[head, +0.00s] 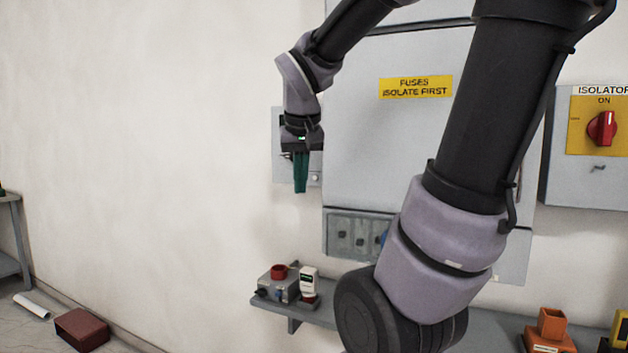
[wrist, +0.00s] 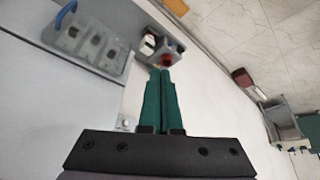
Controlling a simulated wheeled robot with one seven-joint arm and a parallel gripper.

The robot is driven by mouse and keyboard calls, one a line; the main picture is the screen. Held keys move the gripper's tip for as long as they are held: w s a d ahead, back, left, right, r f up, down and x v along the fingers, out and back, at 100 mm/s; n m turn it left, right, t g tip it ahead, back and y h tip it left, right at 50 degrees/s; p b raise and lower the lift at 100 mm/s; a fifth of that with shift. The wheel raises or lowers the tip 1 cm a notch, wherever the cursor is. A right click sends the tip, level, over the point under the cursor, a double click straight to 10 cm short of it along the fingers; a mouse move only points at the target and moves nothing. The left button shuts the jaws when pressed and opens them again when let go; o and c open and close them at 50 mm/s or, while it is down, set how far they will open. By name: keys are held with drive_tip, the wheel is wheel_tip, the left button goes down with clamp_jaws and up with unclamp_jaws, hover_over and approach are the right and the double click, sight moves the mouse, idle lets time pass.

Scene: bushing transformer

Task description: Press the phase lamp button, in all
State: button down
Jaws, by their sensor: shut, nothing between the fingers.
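My gripper (head: 300,188) has green fingers pointing down, pressed together and empty. It hangs in front of a small grey wall panel (head: 277,135) left of the large cabinet and hides much of it. A small pale round button (head: 315,178) shows at the panel's lower right, just right of the fingers. In the wrist view a small pale round knob (wrist: 126,123) shows left of the green fingers (wrist: 161,72); it looks like the same button. I cannot read a phase lamp label. Whether the fingers touch the panel cannot be told.
A socket strip (head: 345,236) sits below. A shelf (head: 325,315) holds a grey box with a red top (head: 278,283) and a white device (head: 309,283). A red isolator switch (head: 602,128) is at right. Left wall is clear.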

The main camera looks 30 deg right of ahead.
sight(315, 178)
drive_tip(key=w+d+f+n+h, duration=0.1)
drive_tip(key=w+d+h, duration=0.2)
drive_tip(key=w, duration=0.6)
drive_tip(key=w+d+f+n+h, duration=0.1)
drive_tip(key=w+d+f+h, duration=0.1)
drive_tip(key=w, duration=0.6)
drive_tip(key=shift+w+d+n+g+h, duration=0.35)
drive_tip(key=shift+d+n+h, duration=0.1)
drive_tip(key=shift+h, duration=0.15)
drive_tip(key=shift+d, duration=0.1)
drive_tip(key=w+d, duration=0.5)
drive_tip(key=d, duration=0.1)
drive_tip(key=shift+w+d, duration=0.2)
drive_tip(key=shift+d, duration=0.2)
idle(0.5)
drive_tip(key=shift+w+d, duration=0.25)
drive_tip(key=shift+d, duration=0.05)
